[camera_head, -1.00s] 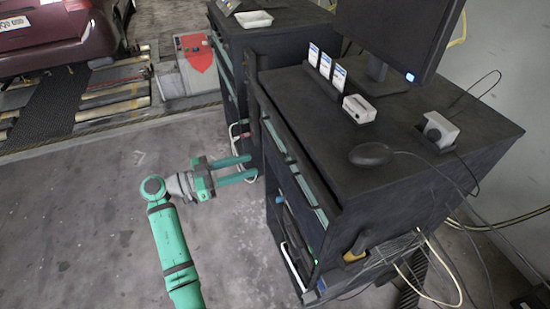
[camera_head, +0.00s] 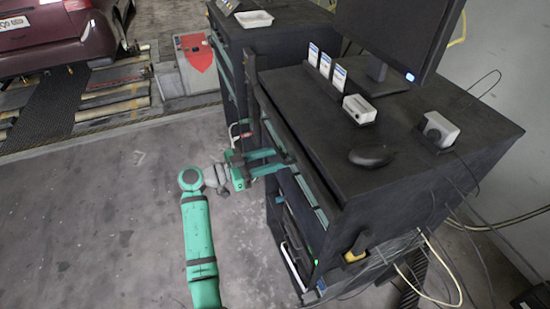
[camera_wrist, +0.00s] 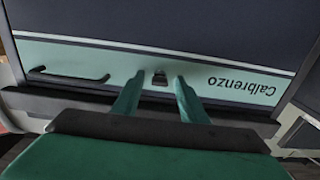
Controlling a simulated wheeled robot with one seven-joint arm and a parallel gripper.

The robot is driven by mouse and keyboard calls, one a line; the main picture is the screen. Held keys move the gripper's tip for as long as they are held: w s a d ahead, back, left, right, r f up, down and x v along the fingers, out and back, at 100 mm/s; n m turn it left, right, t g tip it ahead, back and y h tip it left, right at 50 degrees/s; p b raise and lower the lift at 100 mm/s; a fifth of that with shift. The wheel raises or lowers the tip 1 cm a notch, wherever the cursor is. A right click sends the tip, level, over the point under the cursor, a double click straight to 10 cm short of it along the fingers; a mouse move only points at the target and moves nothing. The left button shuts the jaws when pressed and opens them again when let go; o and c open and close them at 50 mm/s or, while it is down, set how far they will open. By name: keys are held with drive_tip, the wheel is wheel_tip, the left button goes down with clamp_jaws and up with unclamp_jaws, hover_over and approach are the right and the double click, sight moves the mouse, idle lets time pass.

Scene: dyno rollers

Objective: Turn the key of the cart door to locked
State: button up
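The black cart (camera_head: 400,150) stands at the right of the head view, its front facing left. In the wrist view its front shows a pale green strip (camera_wrist: 215,72) with the word "Calbrenzo", upside down. A small dark key or lock (camera_wrist: 159,78) sits on that strip, right of a dark bar handle (camera_wrist: 70,76). My gripper (camera_wrist: 157,95) is open, its two green fingers on either side of the key and seemingly short of closing on it. In the head view my gripper (camera_head: 270,162) reaches the cart's front edge. Whether the fingers touch the strip cannot be told.
A monitor (camera_head: 395,35), a mouse (camera_head: 371,156), card holders (camera_head: 326,65) and a small white box (camera_head: 359,108) are on the cart top. Another dark cabinet (camera_head: 260,40) stands behind. A dark red car (camera_head: 55,35) is at the far left. The floor (camera_head: 90,220) at left is clear.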

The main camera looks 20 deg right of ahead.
clamp_jaws()
drive_tip(key=shift+n, duration=8.9)
drive_tip(key=shift+w, duration=0.1)
